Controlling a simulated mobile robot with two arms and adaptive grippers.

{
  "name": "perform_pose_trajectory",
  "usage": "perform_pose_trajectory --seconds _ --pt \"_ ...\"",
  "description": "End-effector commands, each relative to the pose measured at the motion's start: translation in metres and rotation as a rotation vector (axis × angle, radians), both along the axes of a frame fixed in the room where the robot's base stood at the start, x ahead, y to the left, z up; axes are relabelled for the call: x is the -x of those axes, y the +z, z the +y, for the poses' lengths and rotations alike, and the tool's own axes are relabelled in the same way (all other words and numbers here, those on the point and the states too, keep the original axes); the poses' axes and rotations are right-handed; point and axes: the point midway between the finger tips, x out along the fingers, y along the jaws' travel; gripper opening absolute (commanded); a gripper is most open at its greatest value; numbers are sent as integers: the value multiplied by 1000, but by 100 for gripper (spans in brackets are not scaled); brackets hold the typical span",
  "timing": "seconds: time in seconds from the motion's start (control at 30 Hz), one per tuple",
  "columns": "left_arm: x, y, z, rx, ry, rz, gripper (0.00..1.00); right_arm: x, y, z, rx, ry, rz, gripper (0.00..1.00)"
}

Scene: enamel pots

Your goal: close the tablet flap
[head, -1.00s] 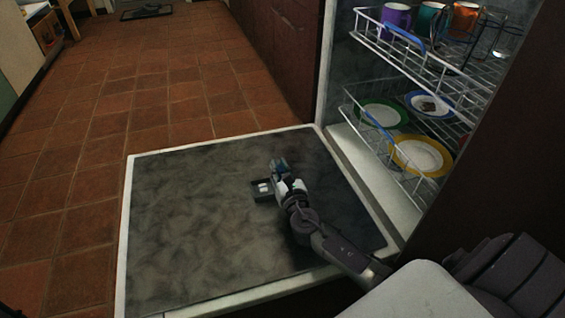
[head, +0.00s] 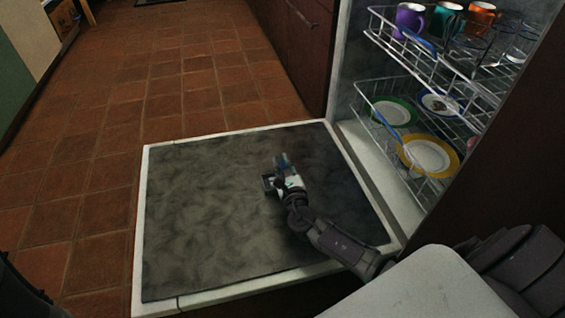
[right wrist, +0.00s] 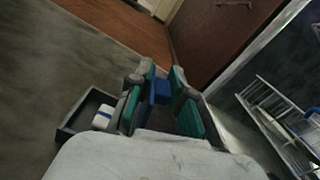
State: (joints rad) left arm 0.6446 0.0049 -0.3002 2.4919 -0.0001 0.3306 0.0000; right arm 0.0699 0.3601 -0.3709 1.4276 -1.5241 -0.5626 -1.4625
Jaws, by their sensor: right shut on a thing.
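The dishwasher door (head: 205,235) lies open and flat, inner side up. The tablet dispenser, a small dark box (head: 267,183), is set in it and also shows in the right wrist view (right wrist: 72,124). A white and blue tablet (right wrist: 103,117) lies visible in its uncovered part. My right gripper (head: 281,162) is low over the door beside this box. Its teal fingers (right wrist: 163,72) are around a blue piece (right wrist: 160,92) that looks like the flap's tab. The rest of the flap is hidden by the fingers and wrist. My left gripper is out of view.
The upper rack (head: 447,62) holds cups and the lower rack (head: 385,142) holds plates, inside the dishwasher right of the door. Brown cabinet fronts (head: 293,45) stand behind. The tiled floor (head: 95,200) left of the door is clear.

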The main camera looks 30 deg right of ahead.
Motion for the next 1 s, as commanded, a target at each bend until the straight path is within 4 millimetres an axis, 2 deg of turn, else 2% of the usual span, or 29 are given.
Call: perform_pose_trajectory --seconds 0.13,0.17,0.27,0.3,0.57,0.67,0.77,1.0 --pt "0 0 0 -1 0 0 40 1 -1 -2 3 -5 1 0" --pt "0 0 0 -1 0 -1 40 1 -1 -2 3 -5 1 23" --pt "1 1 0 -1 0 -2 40 1 -1 -2 2 -4 1 40" --pt "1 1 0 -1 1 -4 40 1 -1 -2 2 -3 2 42" --pt "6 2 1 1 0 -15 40 1 0 -1 0 -1 1 42" --pt "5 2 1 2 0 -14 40 6 -1 1 -1 -1 2 42" --pt "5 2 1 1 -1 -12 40 20 -2 4 -1 0 3 42" --pt "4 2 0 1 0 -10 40 71 -2 15 -1 -1 4 42"
